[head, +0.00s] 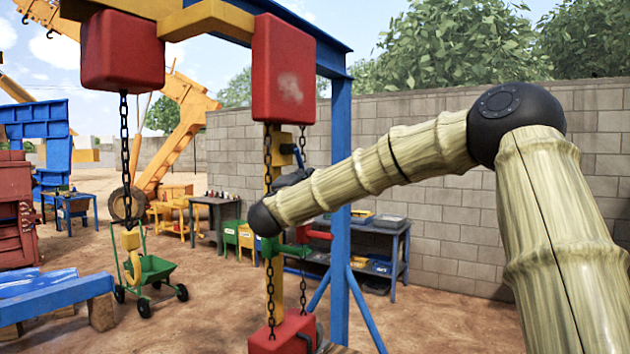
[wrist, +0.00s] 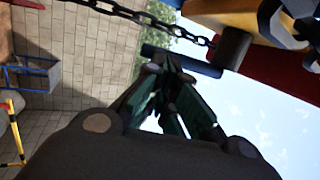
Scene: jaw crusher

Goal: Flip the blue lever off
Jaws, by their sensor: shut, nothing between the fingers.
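A short blue lever (head: 298,155) sticks out beside a small yellow box on the hanging yellow post in the head view. In the wrist view a dark blue bar, seemingly the lever (wrist: 195,65), runs across just beyond my fingertips from a dark round hub. My gripper (wrist: 165,66) has its dark green fingers together and empty, with the tips overlapping the bar in the picture. I cannot tell whether they touch it. In the head view my gripper is mostly hidden behind my arm, just below the lever.
A chain (wrist: 130,14) hangs close to the lever. Red blocks (head: 284,70) hang above from the frame. A blue upright (head: 340,200) stands right behind.

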